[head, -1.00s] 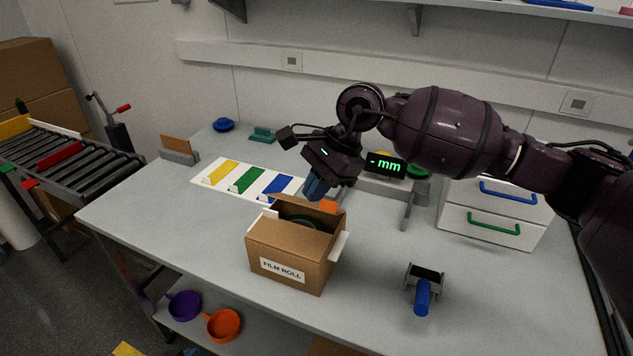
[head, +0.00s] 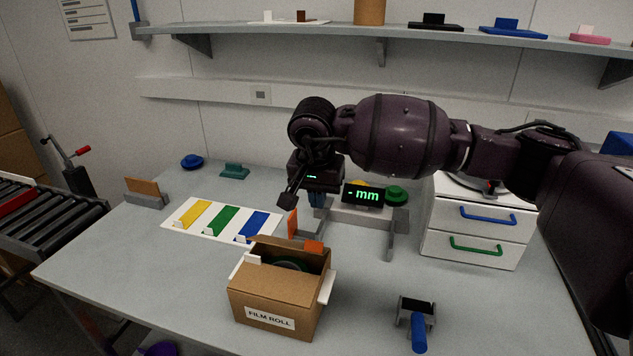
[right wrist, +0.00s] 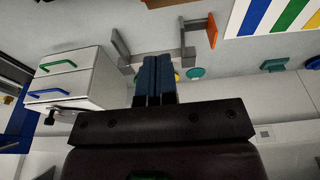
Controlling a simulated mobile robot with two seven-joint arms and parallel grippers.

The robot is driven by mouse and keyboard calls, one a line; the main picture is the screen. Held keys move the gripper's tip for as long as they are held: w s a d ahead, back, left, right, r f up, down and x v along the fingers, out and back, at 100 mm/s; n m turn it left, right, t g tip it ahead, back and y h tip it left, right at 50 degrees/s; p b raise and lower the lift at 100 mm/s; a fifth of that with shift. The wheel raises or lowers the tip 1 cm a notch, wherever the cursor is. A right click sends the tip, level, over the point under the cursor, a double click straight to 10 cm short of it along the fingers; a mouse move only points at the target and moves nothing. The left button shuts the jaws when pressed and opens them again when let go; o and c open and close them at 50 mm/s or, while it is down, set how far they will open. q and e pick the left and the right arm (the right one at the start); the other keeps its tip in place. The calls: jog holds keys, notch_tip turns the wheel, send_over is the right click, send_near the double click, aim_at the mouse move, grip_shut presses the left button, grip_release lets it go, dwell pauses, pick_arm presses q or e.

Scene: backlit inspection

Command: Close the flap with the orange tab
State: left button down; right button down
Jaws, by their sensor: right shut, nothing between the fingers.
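A cardboard box (head: 256,299) labelled FILM ROLL stands on the table at the lower middle of the head view. Its top is open, and a dark green round thing (head: 291,264) shows inside. The orange tab (head: 314,247) is at the box's far edge, on a flap that stands up. My right gripper (head: 318,201) is beyond the box and above the table, apart from the tab, pointing down. In the right wrist view its blue fingers (right wrist: 155,78) are together with nothing between them. The box does not show in the right wrist view. My left gripper is not in view.
A white drawer unit (head: 474,231) stands right, a colour-striped board (head: 184,229) left. A blue-handled tool (head: 418,332) lies front right.

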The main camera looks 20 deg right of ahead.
aim_at(315, 246)
jog(key=f, duration=0.4)
jog(key=f+p, duration=0.1)
jog(key=f, duration=0.1)
jog(key=shift+s+a, duration=0.2)
jog(key=shift+s, duration=0.15)
jog(key=shift+s+a+f, duration=0.25)
jog(key=shift+s+f, duration=0.05)
jog(key=shift+f, duration=0.3)
jog(key=shift+s+f+b, duration=0.1)
jog(key=shift+f+b, duration=0.1)
jog(key=shift+b, duration=0.1)
jog(key=shift+s+a+t, duration=0.15)
jog(key=shift+t, duration=0.15)
jog(key=shift+s+f+h+b, duration=0.15)
jog(key=shift+h+b, duration=0.15)
jog(key=shift+b, duration=0.2)
